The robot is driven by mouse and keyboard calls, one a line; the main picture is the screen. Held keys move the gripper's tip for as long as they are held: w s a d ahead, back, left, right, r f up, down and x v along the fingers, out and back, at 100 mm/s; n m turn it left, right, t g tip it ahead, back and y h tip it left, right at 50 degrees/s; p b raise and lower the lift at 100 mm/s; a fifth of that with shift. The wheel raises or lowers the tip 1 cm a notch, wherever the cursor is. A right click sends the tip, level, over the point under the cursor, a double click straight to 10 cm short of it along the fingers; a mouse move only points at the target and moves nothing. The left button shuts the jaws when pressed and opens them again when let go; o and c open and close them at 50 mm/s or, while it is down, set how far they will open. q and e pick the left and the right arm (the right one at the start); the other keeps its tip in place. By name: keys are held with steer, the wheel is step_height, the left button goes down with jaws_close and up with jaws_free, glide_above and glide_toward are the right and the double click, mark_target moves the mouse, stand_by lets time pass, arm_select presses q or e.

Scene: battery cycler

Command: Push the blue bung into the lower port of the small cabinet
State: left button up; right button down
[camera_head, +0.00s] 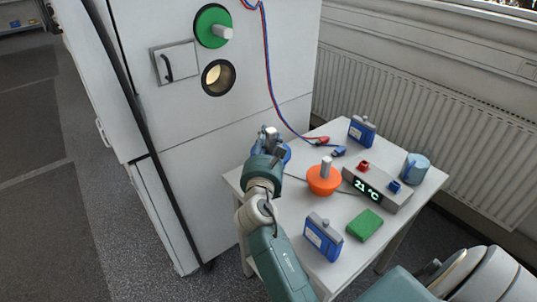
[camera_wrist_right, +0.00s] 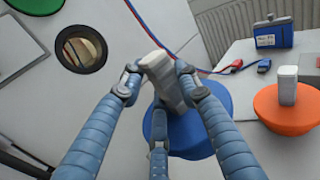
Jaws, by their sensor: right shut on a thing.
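The small cabinet (camera_head: 180,110) stands at the upper left. Its lower port (camera_head: 218,78) is an open round hole with a dark rim, and it also shows in the wrist view (camera_wrist_right: 82,49). My right gripper (camera_head: 268,134) is shut on the pale handle of the blue bung (camera_head: 286,155). In the wrist view the fingers (camera_wrist_right: 158,78) close around the handle, and the blue disc (camera_wrist_right: 205,125) shows behind them. The bung is below and to the right of the port, apart from it, by the table's back left corner. I cannot tell whether it touches the table. My left gripper is not in view.
A green bung (camera_head: 212,27) fills the upper port. The white table (camera_head: 285,215) holds an orange bung (camera_head: 324,180), a temperature box (camera_head: 378,187), blue packs (camera_head: 323,237), a green block (camera_head: 364,225) and a blue cylinder (camera_head: 415,167). Red and blue cables (camera_head: 268,70) hang beside the port.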

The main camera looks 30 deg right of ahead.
mark_target(268, 130)
step_height(268, 130, up, 5)
steer(key=shift+r+p, duration=0.1)
steer(key=shift+p, duration=0.25)
steer(key=shift+r+p, duration=0.3)
steer(key=shift+r, duration=0.35)
step_height(268, 130, up, 5)
steer(key=p, duration=0.5)
steer(key=shift+f+p, duration=0.15)
steer(key=shift+p, duration=0.25)
steer(key=shift+f, duration=0.15)
